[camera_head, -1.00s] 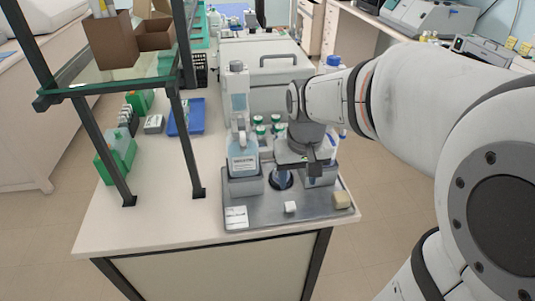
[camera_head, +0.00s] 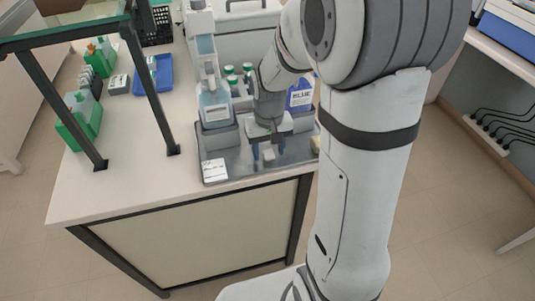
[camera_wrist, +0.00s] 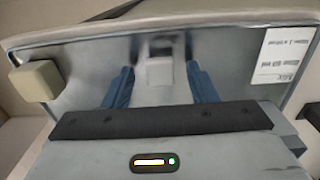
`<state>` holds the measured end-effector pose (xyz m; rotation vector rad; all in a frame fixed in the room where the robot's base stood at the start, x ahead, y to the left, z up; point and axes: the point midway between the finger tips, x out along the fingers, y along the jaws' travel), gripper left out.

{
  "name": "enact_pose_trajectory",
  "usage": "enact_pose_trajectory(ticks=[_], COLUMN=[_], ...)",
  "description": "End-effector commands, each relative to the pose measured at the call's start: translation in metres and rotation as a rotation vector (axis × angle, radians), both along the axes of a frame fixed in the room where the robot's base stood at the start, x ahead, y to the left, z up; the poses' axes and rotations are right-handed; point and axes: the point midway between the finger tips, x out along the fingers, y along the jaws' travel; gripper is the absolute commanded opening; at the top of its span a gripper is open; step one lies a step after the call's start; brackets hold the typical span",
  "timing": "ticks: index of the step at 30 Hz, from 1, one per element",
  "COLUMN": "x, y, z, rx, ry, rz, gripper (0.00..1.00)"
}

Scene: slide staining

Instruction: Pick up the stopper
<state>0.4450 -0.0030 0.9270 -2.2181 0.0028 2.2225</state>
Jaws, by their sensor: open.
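A small pale grey-white block, which looks like the stopper (camera_wrist: 159,72), sits on the metal tray (camera_wrist: 90,60). In the wrist view it lies between and slightly beyond my two blue fingertips. My gripper (camera_wrist: 160,80) is open and empty, pointing down, with one finger to each side of the block. In the head view my gripper (camera_head: 269,148) is low over the front of the tray, and the block (camera_head: 268,154) shows between the fingers. I cannot tell the exact height of the fingertips above the tray.
A cream block (camera_wrist: 35,82) and a white printed label (camera_wrist: 285,54) lie on the tray on either side. A clear labelled bottle (camera_head: 214,106) and a blue bottle (camera_head: 301,95) stand behind. Green-capped bottles (camera_head: 231,75) are further back.

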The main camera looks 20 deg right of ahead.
Motion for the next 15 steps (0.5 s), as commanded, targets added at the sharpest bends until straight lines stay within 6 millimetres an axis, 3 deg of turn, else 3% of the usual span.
enact_pose_trajectory(ticks=[7,15], x=[0.0003,0.0003], y=[0.0003,0.0006], z=[-0.0011,-0.0009], rx=[0.0,0.0], ry=[-0.002,-0.002], rz=[0.0,0.001], gripper=[0.52,0.3])
